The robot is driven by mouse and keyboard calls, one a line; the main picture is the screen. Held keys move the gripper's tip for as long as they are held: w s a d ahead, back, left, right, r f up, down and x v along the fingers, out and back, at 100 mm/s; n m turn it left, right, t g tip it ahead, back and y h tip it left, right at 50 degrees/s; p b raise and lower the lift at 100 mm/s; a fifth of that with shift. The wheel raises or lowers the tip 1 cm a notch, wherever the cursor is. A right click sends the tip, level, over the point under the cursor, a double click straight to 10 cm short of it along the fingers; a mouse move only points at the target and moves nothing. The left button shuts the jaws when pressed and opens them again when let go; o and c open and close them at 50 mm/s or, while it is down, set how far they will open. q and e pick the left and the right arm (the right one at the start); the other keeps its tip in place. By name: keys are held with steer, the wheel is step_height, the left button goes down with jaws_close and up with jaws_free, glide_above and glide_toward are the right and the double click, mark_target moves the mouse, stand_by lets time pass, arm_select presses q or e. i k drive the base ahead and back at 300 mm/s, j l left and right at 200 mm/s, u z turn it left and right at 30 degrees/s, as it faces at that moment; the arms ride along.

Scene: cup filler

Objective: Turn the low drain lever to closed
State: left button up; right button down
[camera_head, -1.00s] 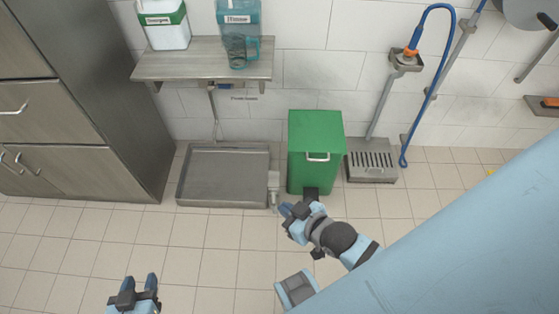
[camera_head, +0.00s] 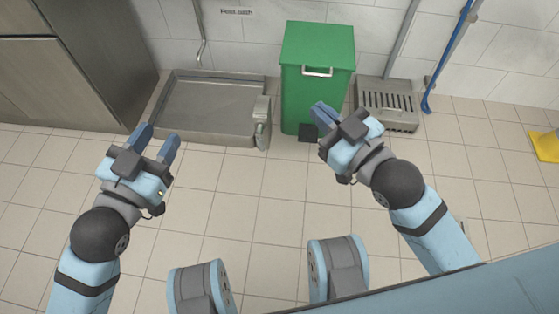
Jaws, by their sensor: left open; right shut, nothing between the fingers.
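A low grey drain fitting with its lever (camera_head: 262,122) sits at the right front corner of the shallow steel foot bath (camera_head: 215,136) on the floor. The lever looks pale and hangs down; its exact setting is too small to tell. My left gripper (camera_head: 156,140) is open and empty, in front of the basin's left part in the view, apart from the lever. My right gripper (camera_head: 320,115) is shut and empty, to the right of the lever, in front of the green bin. Neither gripper appears to touch the lever.
A green pedal bin (camera_head: 316,75) stands right of the basin, close to the drain fitting. A slatted grey floor unit (camera_head: 387,104) and blue hose (camera_head: 447,60) are further right. A steel cabinet (camera_head: 85,75) stands left. A yellow object (camera_head: 545,146) lies far right. Tiled floor in front is clear.

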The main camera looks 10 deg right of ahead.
mark_target(261, 144)
steer(key=l+z, duration=0.1)
steer(key=i+j+u, duration=0.55)
steer(key=i, duration=0.25)
